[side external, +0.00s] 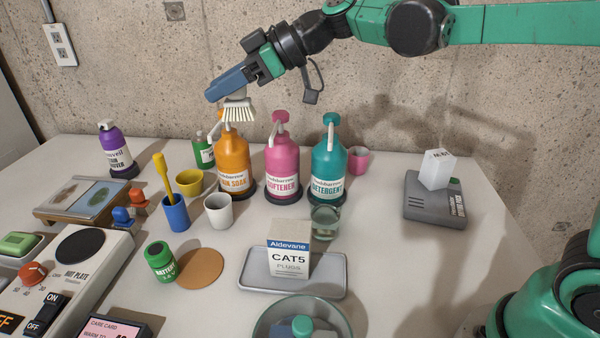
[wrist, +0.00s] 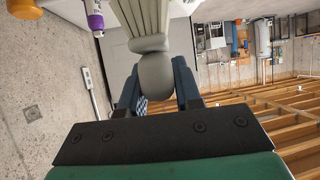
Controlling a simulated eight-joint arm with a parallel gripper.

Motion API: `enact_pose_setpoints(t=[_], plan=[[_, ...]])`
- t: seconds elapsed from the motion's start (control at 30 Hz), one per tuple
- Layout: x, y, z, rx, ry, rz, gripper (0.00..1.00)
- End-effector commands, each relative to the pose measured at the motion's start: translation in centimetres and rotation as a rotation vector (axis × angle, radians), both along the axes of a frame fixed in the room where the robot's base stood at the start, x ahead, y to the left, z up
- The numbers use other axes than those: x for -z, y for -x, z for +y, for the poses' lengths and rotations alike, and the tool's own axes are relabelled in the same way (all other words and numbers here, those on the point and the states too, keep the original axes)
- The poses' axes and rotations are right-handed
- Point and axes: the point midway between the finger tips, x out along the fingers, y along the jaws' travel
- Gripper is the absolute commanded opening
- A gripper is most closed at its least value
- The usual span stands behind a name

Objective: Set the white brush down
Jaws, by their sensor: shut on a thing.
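My gripper (side external: 231,86) is up in the air in the side view, above the back left part of the table and near the orange bottle's top. It is shut on the white brush (side external: 239,110), whose pale bristles hang downward. In the wrist view the brush (wrist: 152,72) shows large and off-white between the two blue fingers of my gripper (wrist: 158,95). The brush is clear of the table (side external: 362,235). Part of its handle is hidden by the fingers in the side view.
Orange (side external: 232,163), pink (side external: 281,160) and teal (side external: 327,160) pump bottles stand in a row below and right of the brush. A purple bottle (side external: 116,150), yellow cup (side external: 189,182), blue cup (side external: 176,213) and white cup (side external: 218,211) stand left. Bare table lies right of the tray (side external: 252,277).

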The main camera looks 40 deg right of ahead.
Motion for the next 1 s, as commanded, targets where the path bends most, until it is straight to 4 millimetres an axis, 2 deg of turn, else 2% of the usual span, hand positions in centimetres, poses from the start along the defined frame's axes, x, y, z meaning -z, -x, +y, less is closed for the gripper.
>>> enact_pose_setpoints(t=[0.03, 0.13, 0.2, 0.4, 0.57, 1.0], plan=[[-0.1, 1.4, 2.7, -0.093, 0.000, 0.000, 0.00], [-0.4, 4.1, 6.9, -0.253, -0.001, 0.001, 0.00], [-0.6, 5.8, 9.0, -0.343, 0.001, 0.000, 0.00], [-1.0, 9.5, 12.9, -0.522, 0.000, 0.000, 0.00], [-1.2, 11.8, 14.8, -0.622, 0.001, 0.000, 0.00], [3.4, 11.7, 14.7, -0.619, 0.001, 0.000, 0.00]])
